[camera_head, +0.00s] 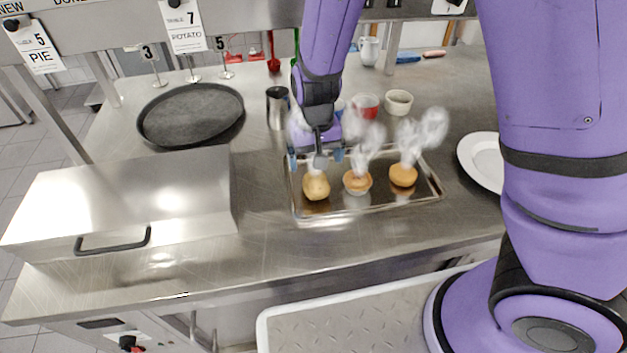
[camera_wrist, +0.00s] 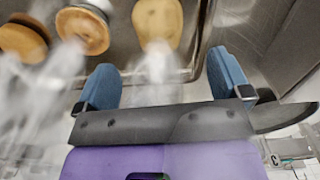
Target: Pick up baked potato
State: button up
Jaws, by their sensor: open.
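The baked potato (camera_head: 316,186) is a pale yellow-brown lump at the left end of a shallow metal tray (camera_head: 366,210), with steam rising from it. My gripper (camera_head: 317,158) is open and empty, just behind and above the potato in the head view. In the wrist view the potato (camera_wrist: 158,22) lies at the top, beyond and between the two blue fingertips of my gripper (camera_wrist: 163,85). The fingers are apart from it. Steam blurs part of the wrist view.
Two steaming round baked items, a pie-like one (camera_head: 357,182) and another (camera_head: 403,175), sit to the right on the same tray. A closed metal box with a handle (camera_head: 120,200) stands left. A white plate (camera_head: 481,160), a black round pan (camera_head: 191,113) and a metal cup (camera_head: 278,108) are nearby.

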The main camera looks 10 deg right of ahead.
aim_at(315, 178)
jog(key=shift+f, duration=4.2)
jog(key=shift+c, duration=0.2)
jog(key=c, duration=1)
